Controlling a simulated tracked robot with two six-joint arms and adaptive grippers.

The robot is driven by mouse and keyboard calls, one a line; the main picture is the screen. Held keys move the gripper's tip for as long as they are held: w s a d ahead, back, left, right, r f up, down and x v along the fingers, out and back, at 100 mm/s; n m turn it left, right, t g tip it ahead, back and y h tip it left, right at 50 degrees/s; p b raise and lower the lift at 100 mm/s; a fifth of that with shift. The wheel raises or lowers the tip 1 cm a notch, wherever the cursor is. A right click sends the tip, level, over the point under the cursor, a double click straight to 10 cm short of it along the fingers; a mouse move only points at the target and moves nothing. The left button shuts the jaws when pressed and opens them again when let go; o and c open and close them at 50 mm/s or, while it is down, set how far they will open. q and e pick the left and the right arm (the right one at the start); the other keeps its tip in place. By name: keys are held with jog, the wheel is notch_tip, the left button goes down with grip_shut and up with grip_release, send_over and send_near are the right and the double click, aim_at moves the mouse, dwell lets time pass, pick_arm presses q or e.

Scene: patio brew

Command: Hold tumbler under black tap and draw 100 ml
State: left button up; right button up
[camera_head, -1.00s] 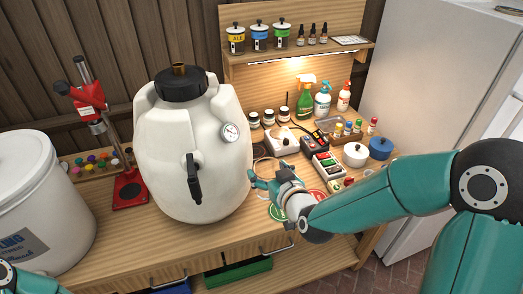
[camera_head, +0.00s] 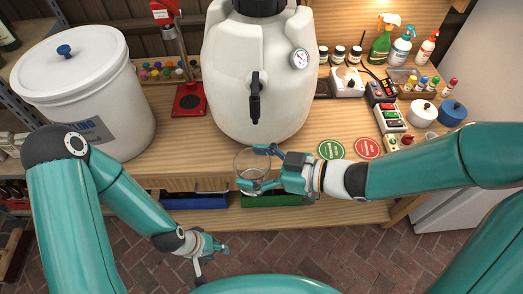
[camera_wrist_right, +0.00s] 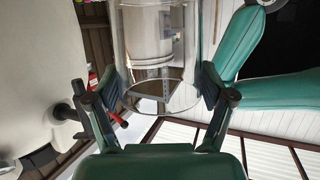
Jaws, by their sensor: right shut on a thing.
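The black tap (camera_head: 255,98) sticks out from the front of a large white keg (camera_head: 228,62). My right gripper (camera_head: 256,167) is shut on the clear tumbler (camera_head: 244,162), in front of the keg and below the tap in the head view. The tumbler also shows between the fingers in the right wrist view (camera_wrist_right: 160,92); it looks empty. The tumbler is apart from the tap. My left gripper (camera_head: 212,262) is open and empty, low in front of the bench, over the brick floor.
A white lidded bucket (camera_head: 95,90) stands left of the keg, with a red stand (camera_head: 189,100) between them. Green (camera_head: 331,149) and red (camera_head: 368,148) round mats lie on the bench (camera_head: 345,118). Pots, bottles and small devices crowd the bench's right end.

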aim_at(255, 153)
jog(key=shift+w+d+f, duration=0.1)
jog(key=shift+w+f, duration=0.3)
jog(key=shift+w, duration=0.4)
jog(key=shift+w+d+f, duration=0.1)
jog(key=shift+w+f, duration=0.35)
jog(key=shift+w, duration=0.4)
jog(key=shift+w+f, duration=0.4)
jog(key=shift+w, duration=0.4)
jog(key=shift+w+d+f, duration=0.1)
jog(key=shift+w+d, duration=0.05)
jog(key=shift+w, duration=1.1)
jog(key=shift+w+d+f, duration=0.1)
jog(key=shift+w, duration=1.1)
pick_arm(q)
jog(key=shift+c, duration=0.2)
